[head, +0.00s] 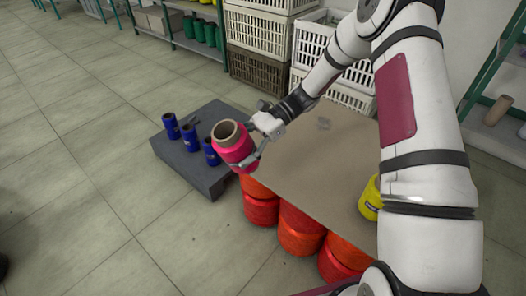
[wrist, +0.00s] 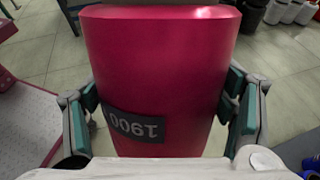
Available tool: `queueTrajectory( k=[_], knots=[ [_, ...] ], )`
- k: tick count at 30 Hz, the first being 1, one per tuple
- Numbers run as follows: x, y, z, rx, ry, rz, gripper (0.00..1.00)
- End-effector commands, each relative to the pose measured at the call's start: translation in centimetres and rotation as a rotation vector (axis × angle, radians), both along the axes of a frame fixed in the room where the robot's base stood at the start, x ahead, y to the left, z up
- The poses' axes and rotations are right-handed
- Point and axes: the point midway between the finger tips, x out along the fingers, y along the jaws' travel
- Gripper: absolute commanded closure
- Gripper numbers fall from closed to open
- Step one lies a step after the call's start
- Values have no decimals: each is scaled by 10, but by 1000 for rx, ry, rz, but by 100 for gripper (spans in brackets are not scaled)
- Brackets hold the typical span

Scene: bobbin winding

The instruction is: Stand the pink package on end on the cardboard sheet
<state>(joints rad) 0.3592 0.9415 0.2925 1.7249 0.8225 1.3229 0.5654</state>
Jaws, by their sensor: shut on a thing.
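The pink package (head: 232,153) is a cone-like spool with an open brown core at its top. It is held tilted, over the left edge of the cardboard sheet (head: 318,160). My gripper (wrist: 163,105) is shut on it, with one finger on each side. In the wrist view the pink package (wrist: 150,60) fills the middle and shows a dark label reading 1900 upside down. The brown cardboard sheet lies flat on several red and orange packages (head: 300,222). My arm hides its right part.
A yellow package (head: 369,198) shows at the sheet's right, partly behind my arm. A low grey platform (head: 200,178) with blue spools (head: 189,138) stands left. Stacked crates (head: 258,40) stand behind. The sheet's middle is mostly clear, with a small faint grey mark (head: 323,123).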

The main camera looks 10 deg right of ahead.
Motion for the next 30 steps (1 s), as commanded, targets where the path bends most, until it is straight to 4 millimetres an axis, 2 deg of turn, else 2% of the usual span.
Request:
queueTrajectory(
  k=[3,7,11,15,21,24,30],
  knots=[
    [35,6,-1,81,19,-237,62],
    [76,-3,2,158,16,-478,62],
    [116,-27,3,227,-2,-711,61],
    [150,-61,0,289,-37,-933,61],
    [178,-105,-10,344,-87,-1155,61],
    [185,-119,-13,357,-105,-1218,61],
    [189,-127,-19,364,-120,-1256,61]
  ],
)
